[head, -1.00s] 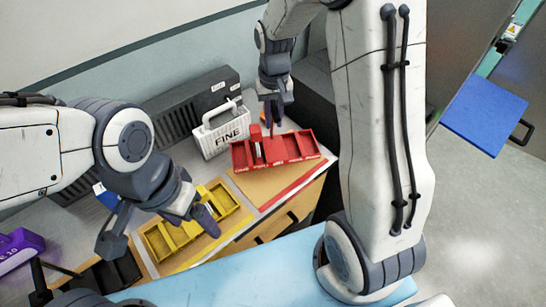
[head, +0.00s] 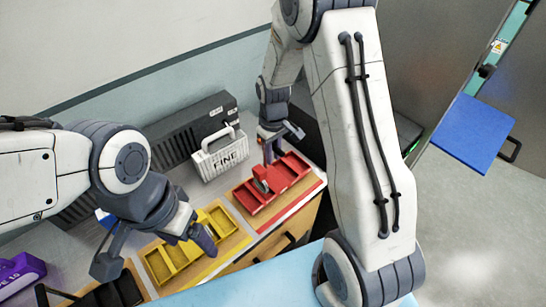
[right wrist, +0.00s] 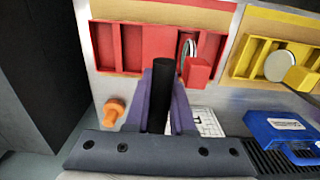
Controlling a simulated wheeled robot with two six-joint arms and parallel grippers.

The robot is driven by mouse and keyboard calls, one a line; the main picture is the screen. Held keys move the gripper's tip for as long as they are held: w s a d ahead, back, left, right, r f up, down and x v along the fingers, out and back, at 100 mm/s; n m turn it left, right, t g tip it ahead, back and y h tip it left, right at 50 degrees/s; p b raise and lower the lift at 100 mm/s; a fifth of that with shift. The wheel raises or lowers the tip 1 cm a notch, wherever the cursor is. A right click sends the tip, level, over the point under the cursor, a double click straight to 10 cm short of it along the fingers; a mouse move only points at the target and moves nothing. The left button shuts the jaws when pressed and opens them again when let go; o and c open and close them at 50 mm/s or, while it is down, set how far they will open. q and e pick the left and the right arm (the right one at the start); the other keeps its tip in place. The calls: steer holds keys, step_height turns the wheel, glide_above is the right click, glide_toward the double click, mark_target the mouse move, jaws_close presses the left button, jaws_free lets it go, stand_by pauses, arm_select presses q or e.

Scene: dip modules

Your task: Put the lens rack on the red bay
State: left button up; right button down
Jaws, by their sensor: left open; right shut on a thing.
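The lens rack, a red compartment tray (head: 284,177), lies over the tan red bay (head: 289,207) with its red front stripe. In the right wrist view the rack (right wrist: 118,47) carries a lens disc (right wrist: 188,47) and a red block. My right gripper (head: 270,151) is at the rack's back edge. In the right wrist view its purple fingers (right wrist: 165,90) are shut on a dark cylindrical grip at the rack. I cannot tell whether the rack fully rests on the bay. My left gripper (head: 199,240) is open and empty above the yellow tray.
A yellow tray (head: 162,266) lies on the yellow-striped bay to the left. A white basket marked FINE (head: 222,157) stands behind. An orange knob-like thing (right wrist: 113,110) and a blue case (right wrist: 280,130) show in the wrist view. A purple box (head: 20,270) is far left.

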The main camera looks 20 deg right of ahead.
steer(key=shift+f, duration=0.9)
steer(key=c, duration=0.8)
jaws_free()
steer(key=shift+o, duration=0.2)
